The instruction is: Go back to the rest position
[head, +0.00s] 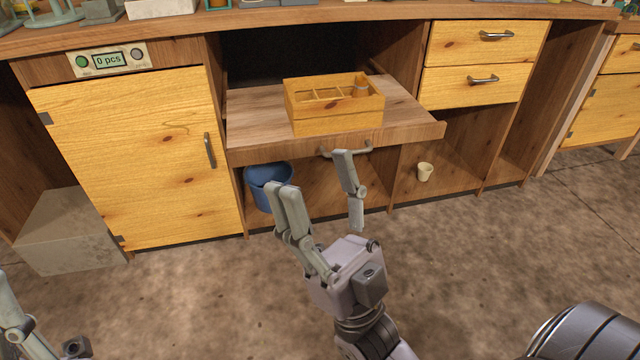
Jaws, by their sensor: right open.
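My right gripper (324,202) is open and empty, with its fingers apart. It is in front of the pulled-out wooden shelf (410,131), and its fingertips appear just below and close to the shelf's metal handle (346,150). I cannot tell whether they touch it. A wooden box with compartments (337,118) stands on the shelf, with a small object in its right part. My left gripper shows only in part at the lower left edge (30,325), and its jaw state is unclear.
A closed cabinet door (130,160) is at the left, under a panel reading "0 pcs" (108,60). A blue bucket (262,186) and a small cream cup (425,172) sit below the shelf. Two closed drawers (480,62) are at the right. A grey block (70,232) stands left. The floor in front is clear.

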